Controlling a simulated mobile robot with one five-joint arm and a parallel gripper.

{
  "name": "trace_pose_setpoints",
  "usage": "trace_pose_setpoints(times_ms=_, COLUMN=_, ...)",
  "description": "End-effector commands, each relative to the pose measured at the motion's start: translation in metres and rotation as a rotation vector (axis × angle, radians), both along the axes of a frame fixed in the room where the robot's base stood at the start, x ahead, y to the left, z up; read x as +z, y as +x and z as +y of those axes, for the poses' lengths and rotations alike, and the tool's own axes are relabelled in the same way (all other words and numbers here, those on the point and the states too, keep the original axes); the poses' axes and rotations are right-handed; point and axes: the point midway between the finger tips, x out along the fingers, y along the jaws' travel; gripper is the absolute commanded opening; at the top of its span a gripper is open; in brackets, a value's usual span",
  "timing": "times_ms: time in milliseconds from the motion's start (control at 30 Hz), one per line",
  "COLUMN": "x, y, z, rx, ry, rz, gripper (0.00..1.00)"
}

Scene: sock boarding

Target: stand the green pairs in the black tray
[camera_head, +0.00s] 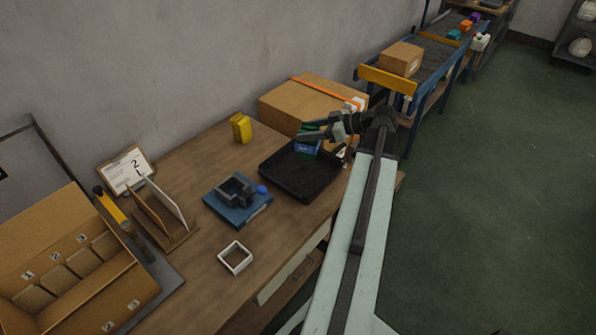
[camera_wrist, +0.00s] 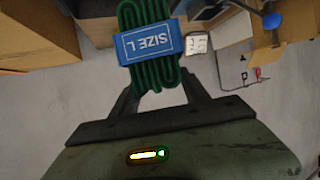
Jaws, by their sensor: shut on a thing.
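My gripper (camera_head: 330,131) is shut on a green pair (camera_head: 311,130) at the far right end of the black tray (camera_head: 285,183). The pair has a blue band (camera_head: 306,150) around it. In the wrist view the green pair (camera_wrist: 150,72) is between my fingers, and its blue band (camera_wrist: 150,43) reads "SIZE L". The pair is over the tray's back right part; I cannot tell whether it touches the tray floor. The rest of the tray's floor looks empty.
A closed cardboard box (camera_head: 300,105) stands right behind the tray. A blue fixture (camera_head: 238,205), a white square frame (camera_head: 235,258), a yellow container (camera_head: 241,128) and a wooden divider stand (camera_head: 165,215) are on the table. An open compartmented carton (camera_head: 75,270) is at left.

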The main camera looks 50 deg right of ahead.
Motion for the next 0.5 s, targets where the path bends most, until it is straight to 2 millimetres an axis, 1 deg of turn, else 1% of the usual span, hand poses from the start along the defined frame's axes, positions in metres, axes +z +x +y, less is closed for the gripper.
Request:
trace_pose_setpoints(times_ms=133, x=-0.009, y=0.015, z=-0.002, rx=-0.073, ry=-0.002, rz=0.006, gripper=0.08)
trace_pose_setpoints(times_ms=300, x=-0.02, y=0.038, z=-0.018, rx=-0.242, ry=-0.002, rz=0.008, gripper=0.08)
trace_pose_setpoints(times_ms=400, x=-0.023, y=0.046, z=-0.029, rx=-0.328, ry=-0.001, rz=0.003, gripper=0.08)
trace_pose_setpoints(times_ms=500, x=-0.023, y=0.05, z=-0.034, rx=-0.369, ry=0.0, rz=-0.001, gripper=0.08)
